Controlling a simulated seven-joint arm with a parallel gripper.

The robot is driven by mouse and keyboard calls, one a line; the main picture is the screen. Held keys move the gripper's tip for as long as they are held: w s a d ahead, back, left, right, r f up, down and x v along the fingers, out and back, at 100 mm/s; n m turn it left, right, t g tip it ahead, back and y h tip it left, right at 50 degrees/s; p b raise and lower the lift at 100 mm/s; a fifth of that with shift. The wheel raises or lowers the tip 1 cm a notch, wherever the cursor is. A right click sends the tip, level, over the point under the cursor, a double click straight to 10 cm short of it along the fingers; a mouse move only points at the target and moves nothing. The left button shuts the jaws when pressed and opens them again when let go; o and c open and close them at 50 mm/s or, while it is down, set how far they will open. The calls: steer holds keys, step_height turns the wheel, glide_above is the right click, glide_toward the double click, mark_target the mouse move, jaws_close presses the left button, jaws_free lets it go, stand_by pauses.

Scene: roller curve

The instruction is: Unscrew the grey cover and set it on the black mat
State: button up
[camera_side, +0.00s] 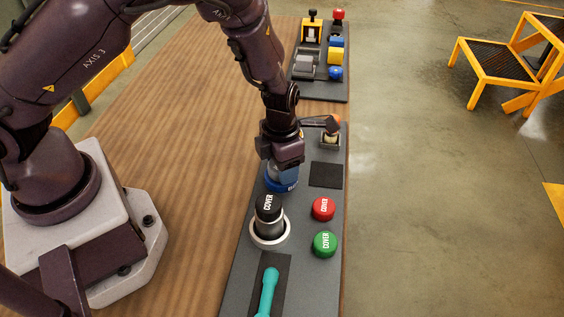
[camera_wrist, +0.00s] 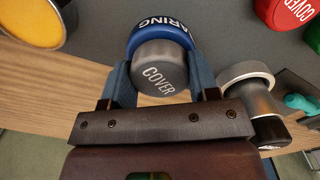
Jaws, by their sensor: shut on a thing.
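The grey cover (camera_wrist: 162,68), marked COVER, sits between the two blue fingers of my gripper (camera_wrist: 163,80) in the wrist view. My gripper is shut on it. Just beyond the cover is a blue ring (camera_wrist: 158,32) with part of the word BEARING, also showing in the side view (camera_side: 281,186) on the grey panel. In the side view my gripper (camera_side: 283,172) points down over this ring, and its fingers hide the cover. The black mat (camera_side: 326,175) is a bare dark square on the panel, right of my gripper.
A black cover on a white ring (camera_side: 268,222) stands close in front of my gripper. Red (camera_side: 323,208) and green (camera_side: 324,244) covers stand to its right. A teal tool (camera_side: 267,291) lies nearer.

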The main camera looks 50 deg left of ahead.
steer(key=shift+s+d+f, duration=0.15)
steer(key=shift+s+f, duration=0.15)
steer(key=shift+s, duration=0.25)
steer(key=o, duration=1.1)
steer(key=shift+w+r, duration=0.1)
steer(key=shift+w, duration=0.05)
steer(key=shift+w, duration=0.1)
steer(key=shift+c, duration=0.7)
steer(key=m, duration=0.5)
steer(key=shift+r+m, duration=0.1)
steer(key=shift+m, duration=1)
